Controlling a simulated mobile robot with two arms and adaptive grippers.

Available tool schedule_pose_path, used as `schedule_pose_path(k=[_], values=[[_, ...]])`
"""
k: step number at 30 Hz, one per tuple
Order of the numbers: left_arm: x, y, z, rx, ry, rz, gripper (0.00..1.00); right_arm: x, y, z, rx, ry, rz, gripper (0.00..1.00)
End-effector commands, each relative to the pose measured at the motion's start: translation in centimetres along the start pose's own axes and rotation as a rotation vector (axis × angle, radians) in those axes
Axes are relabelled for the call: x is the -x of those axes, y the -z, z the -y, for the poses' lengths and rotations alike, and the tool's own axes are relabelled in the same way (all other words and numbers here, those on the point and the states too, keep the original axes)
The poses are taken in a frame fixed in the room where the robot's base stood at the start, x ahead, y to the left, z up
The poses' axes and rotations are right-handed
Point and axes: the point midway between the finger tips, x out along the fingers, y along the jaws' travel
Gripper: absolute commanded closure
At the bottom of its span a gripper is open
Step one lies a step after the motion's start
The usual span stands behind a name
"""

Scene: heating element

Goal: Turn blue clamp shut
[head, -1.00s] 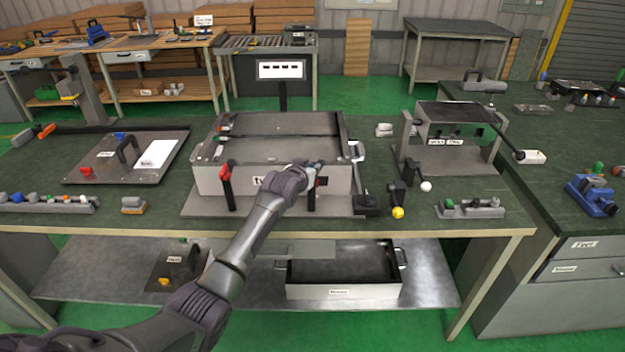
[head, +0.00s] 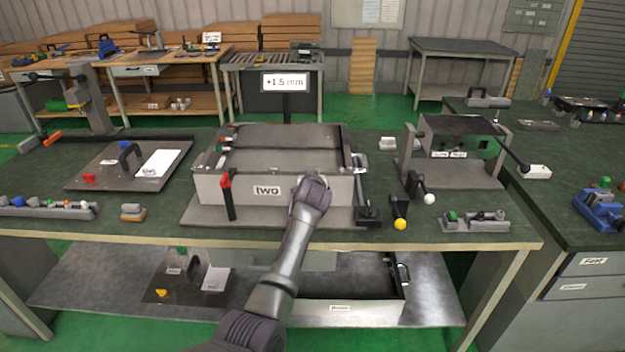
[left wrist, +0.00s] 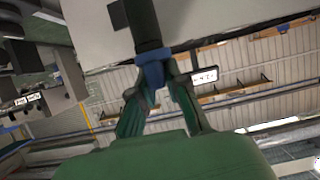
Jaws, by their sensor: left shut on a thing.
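The grey box marked "two" (head: 215,188) stands on the table with a red clamp (head: 226,182) upright at its front left. My left gripper (head: 312,184) is at the front right of the box, where my wrist hides the blue clamp in the head view. In the left wrist view the gripper (left wrist: 158,90) is shut on the blue part of the clamp (left wrist: 152,68), which sits on a dark bar. My right gripper is not in view.
A display (head: 284,82) behind the box reads about +1.5 mm. Yellow (head: 400,224) and white (head: 430,199) knobs on black levers stand just right of the box. A plate with a black handle (head: 130,160) lies to the left.

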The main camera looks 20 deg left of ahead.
Motion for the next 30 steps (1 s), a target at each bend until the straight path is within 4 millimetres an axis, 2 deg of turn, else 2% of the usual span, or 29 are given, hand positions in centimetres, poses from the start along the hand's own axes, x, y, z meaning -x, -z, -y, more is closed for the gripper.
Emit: schedule_pose_path(k=[5, 6, 9, 10, 22, 26, 30], values=[[0.0, 0.1, 0.0, 0.002, -0.002, -0.003, 1.00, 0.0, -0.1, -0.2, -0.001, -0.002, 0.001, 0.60], [0.0, 0.1, 0.0, 0.002, -0.002, -0.003, 0.79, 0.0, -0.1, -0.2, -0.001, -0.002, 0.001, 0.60], [0.0, 0.1, 0.0, 0.002, -0.002, -0.002, 0.62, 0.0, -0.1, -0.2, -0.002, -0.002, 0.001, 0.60], [0.0, 0.1, 0.0, 0.002, -0.002, -0.002, 0.60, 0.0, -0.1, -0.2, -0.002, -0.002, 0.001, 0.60], [0.6, 0.0, 0.0, 0.000, -0.001, -0.002, 0.60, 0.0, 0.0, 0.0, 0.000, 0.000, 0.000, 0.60], [2.3, 0.0, 0.0, 0.002, -0.001, -0.003, 0.60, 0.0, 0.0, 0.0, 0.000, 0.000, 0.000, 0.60], [5.1, 0.0, -0.1, 0.002, -0.002, -0.003, 0.60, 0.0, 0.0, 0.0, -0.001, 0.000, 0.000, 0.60]])
